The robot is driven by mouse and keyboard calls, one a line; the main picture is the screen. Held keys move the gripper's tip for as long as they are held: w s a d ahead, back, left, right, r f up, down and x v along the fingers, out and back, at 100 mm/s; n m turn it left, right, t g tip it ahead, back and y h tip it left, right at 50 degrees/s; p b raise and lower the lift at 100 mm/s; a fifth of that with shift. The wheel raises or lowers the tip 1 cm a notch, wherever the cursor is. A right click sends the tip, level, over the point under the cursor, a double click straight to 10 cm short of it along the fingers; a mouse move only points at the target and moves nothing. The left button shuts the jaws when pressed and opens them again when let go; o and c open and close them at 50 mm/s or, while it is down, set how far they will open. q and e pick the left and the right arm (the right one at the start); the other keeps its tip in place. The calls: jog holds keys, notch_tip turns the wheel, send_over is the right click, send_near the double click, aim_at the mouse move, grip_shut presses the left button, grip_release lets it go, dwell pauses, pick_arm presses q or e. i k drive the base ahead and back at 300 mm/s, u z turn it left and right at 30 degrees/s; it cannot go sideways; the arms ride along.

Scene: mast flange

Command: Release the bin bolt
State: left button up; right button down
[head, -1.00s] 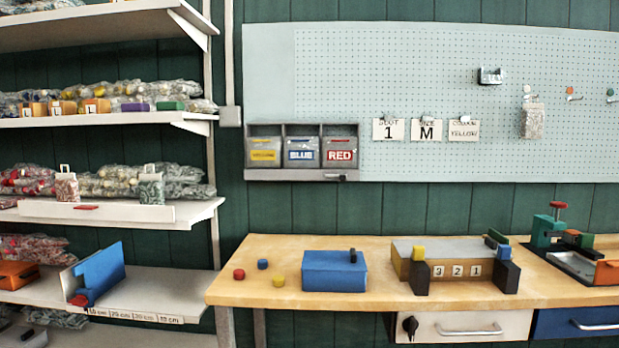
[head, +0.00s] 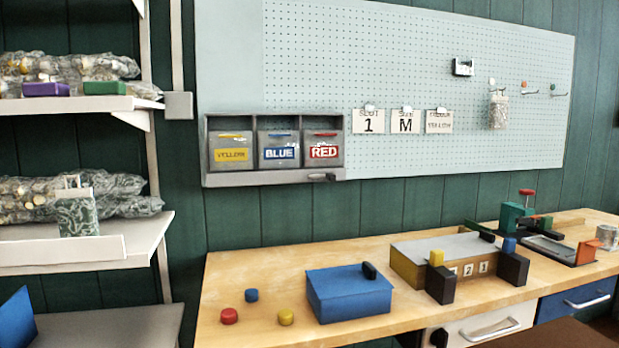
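A grey bin rack (head: 272,177) hangs on the pegboard's lower left. It holds three bins side by side: a yellow-labelled bin (head: 232,154), a blue-labelled bin (head: 279,152) and a red-labelled bin (head: 323,151). A small dark bolt (head: 321,177) with a knob-like end lies along the rack's lower rail, below the red bin. Its exact position in its catch is too small to tell. Neither of my grippers shows in the head view.
A wooden workbench (head: 232,269) below carries red, blue and yellow buttons, a blue box (head: 345,294) and a numbered block (head: 430,254). A shelf unit (head: 110,245) stands at the left. Cards (head: 405,121) hang right of the rack.

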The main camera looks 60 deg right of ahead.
aim_at(331, 177)
jog(key=z, duration=0.7)
jog(key=i, duration=0.9)
jog(key=z, duration=0.75)
